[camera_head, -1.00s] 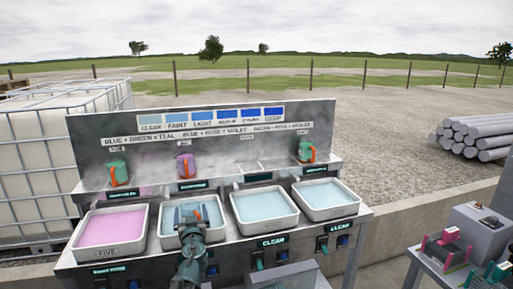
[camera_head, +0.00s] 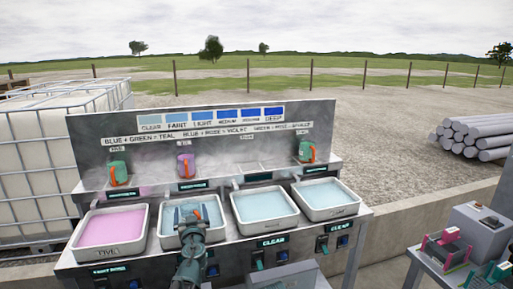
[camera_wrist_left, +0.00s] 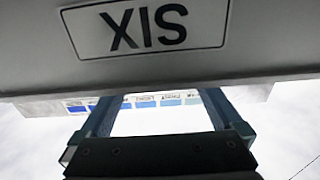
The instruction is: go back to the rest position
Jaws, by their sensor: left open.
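My left gripper (camera_head: 188,214) is open, with its fingers over the second tray from the left (camera_head: 163,240), which holds pale blue liquid. A small orange spot shows by the fingertips; I cannot tell what it is. In the left wrist view the fingers (camera_wrist_left: 158,108) stand apart with nothing visible between them. A pale wall with an upside-down SIX label (camera_wrist_left: 148,28) fills the top of that view. My right gripper is not clearly seen.
A pink-filled tray (camera_head: 75,240) stands left, two pale blue trays (camera_head: 238,222) (camera_head: 306,207) right. A side table (camera_head: 425,262) holds pink and teal things.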

